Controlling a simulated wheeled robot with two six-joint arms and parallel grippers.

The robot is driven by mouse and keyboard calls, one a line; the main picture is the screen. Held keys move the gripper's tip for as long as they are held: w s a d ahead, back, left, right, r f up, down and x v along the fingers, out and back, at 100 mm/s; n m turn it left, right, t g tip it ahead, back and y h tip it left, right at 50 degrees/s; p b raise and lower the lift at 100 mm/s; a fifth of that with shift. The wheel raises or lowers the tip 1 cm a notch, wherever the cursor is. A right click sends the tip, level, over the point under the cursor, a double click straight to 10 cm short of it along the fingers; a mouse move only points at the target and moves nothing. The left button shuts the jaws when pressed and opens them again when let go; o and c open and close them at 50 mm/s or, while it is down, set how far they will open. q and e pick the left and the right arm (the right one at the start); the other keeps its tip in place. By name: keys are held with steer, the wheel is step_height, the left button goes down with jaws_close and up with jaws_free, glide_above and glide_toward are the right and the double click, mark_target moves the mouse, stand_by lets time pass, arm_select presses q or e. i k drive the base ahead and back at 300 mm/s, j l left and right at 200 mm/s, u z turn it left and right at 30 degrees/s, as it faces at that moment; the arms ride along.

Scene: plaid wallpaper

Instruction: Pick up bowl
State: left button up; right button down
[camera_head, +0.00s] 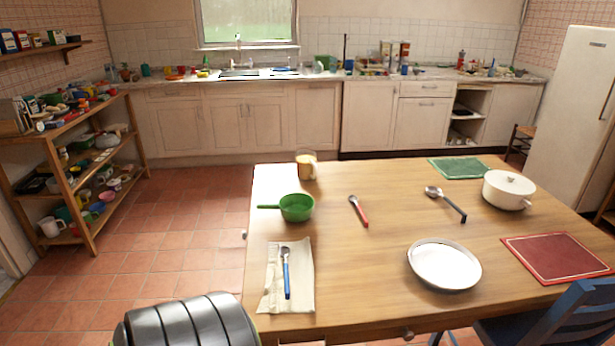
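A shallow, round, whitish bowl (444,266) with a metallic-looking rim sits upright on the wooden table (385,290), right of the middle and near the front edge. It looks empty. A deeper green vessel (297,208) with a side handle pointing left stands near the table's left edge. Neither of my grippers is in view. A dark ribbed part, apparently of my own body, shows at the bottom left, off the table.
A mug (306,167), a red-handled utensil (358,211), a ladle (446,203), a white lidded pot (508,190), a green mat (458,168) and a red mat (556,258) are on the table. A blue-handled utensil (286,273) lies on a cloth (302,297). A blue chair (575,318) stands at the front right.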

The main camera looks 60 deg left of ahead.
mark_target(293, 206)
steer(key=u, duration=2)
